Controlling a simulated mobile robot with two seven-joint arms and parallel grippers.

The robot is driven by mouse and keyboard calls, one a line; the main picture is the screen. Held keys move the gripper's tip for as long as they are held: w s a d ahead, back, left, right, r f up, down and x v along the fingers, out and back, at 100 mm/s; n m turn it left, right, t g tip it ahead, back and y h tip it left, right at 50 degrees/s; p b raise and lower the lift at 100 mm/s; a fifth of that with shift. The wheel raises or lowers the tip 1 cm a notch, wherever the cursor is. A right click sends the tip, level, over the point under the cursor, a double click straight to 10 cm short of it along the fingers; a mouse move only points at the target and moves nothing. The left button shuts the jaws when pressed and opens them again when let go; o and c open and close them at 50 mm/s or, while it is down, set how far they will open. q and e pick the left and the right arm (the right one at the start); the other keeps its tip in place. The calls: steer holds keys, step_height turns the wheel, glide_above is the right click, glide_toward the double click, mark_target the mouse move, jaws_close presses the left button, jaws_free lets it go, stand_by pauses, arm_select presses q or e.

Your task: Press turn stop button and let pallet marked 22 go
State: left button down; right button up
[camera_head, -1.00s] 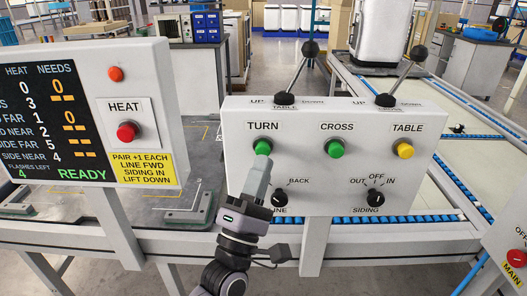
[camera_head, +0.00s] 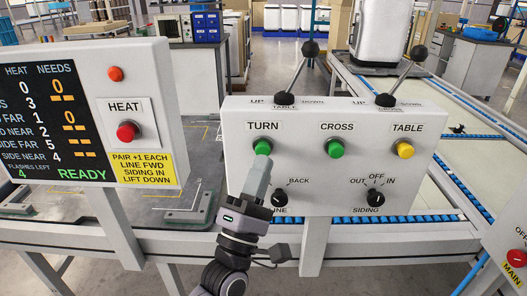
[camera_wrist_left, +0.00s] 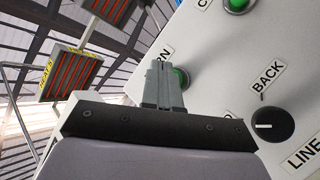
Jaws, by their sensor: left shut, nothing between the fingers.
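The green TURN button (camera_head: 262,147) is at the upper left of the white control box (camera_head: 320,182). My left gripper (camera_head: 262,162) is shut and empty, with its fingertips just below or against this button. In the left wrist view the shut fingers (camera_wrist_left: 163,84) overlap the green TURN button (camera_wrist_left: 181,78); I cannot tell whether they touch it or whether it is pressed in. My right gripper is not in view. No pallet marked 22 can be made out.
The box also has a green CROSS button (camera_head: 336,148), a yellow TABLE button (camera_head: 404,149), a LINE knob (camera_head: 279,199), a SIDING knob (camera_head: 376,197) and two levers on top. A display panel (camera_head: 85,110) with a red HEAT button stands left. A MAIN switch panel (camera_head: 507,245) is lower right.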

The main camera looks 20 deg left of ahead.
arm_select(q)
steer(key=shift+w, duration=0.1)
stand_by(0.3)
steer(key=shift+w+a, duration=0.1)
steer(key=shift+w, duration=0.25)
